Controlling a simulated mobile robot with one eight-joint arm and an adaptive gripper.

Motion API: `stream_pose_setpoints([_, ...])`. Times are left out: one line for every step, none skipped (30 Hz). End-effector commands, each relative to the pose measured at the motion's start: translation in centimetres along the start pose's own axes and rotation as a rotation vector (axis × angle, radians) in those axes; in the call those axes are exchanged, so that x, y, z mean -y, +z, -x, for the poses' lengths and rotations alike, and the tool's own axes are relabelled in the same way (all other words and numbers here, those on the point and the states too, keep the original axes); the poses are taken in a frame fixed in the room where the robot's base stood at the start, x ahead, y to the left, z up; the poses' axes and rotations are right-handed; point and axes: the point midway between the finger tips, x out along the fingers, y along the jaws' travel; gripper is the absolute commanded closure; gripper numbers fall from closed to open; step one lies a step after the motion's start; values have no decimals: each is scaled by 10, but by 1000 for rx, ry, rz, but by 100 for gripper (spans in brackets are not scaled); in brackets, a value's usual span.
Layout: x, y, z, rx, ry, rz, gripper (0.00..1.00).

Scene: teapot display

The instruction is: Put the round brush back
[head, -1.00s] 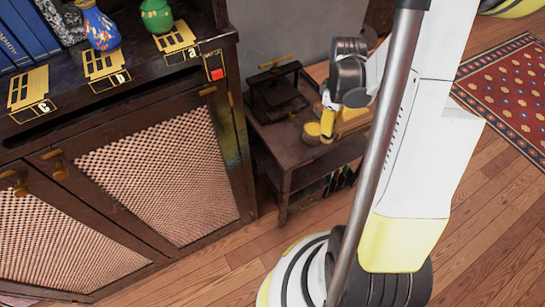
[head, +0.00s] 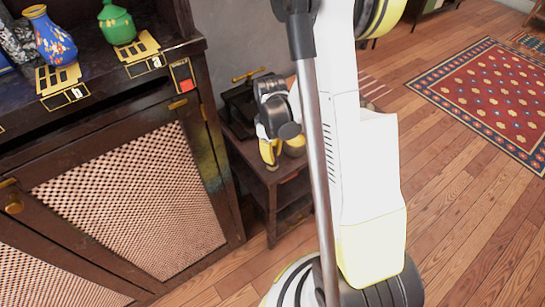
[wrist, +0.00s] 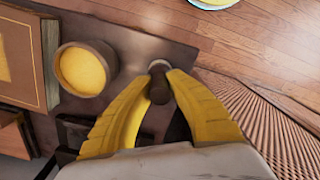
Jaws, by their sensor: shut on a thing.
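My gripper (wrist: 162,86) has its yellow fingers closed on a small dark brown piece with a pale end, which I take to be the round brush (wrist: 159,92). Most of it is hidden between the fingers. In the head view my gripper (head: 270,156) is low over the small dark side table (head: 262,178), and the brush cannot be made out there. I cannot tell whether the brush touches the table top.
A round container with a yellow top (wrist: 82,69) stands left of my fingers, beside a brown book (wrist: 20,55). A dark cabinet (head: 120,130) with woven doors stands close by, holding a blue vase (head: 48,38) and green pot (head: 117,24). Floor is open at right.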

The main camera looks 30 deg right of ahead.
Motion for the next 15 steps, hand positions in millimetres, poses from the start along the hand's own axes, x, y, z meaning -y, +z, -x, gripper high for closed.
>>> stream_pose_setpoints([0, 0, 0, 0, 0, 0, 100])
stream_pose_setpoints([0, 0, 1, 0, 0, 0, 100])
stream_pose_setpoints([0, 0, 1, 0, 0, 0, 100])
stream_pose_setpoints([0, 0, 2, 0, 0, 0, 100])
stream_pose_setpoints([0, 0, 1, 0, 0, 0, 100])
stream_pose_setpoints([0, 0, 1, 0, 0, 0, 100])
stream_pose_setpoints([0, 0, 0, 0, 0, 0, 100])
stream_pose_setpoints([0, 0, -1, 0, 0, 0, 100])
stream_pose_setpoints([0, 0, -3, 0, 0, 0, 100])
stream_pose_setpoints([0, 0, -3, 0, 0, 0, 80])
stream_pose_setpoints([0, 0, -2, 0, 0, 0, 71])
stream_pose_setpoints([0, 0, -2, 0, 0, 0, 64])
stream_pose_setpoints([0, 0, -2, 0, 0, 0, 64])
stream_pose_setpoints([0, 0, -2, 0, 0, 0, 64])
stream_pose_setpoints([0, 0, -2, 0, 0, 0, 64])
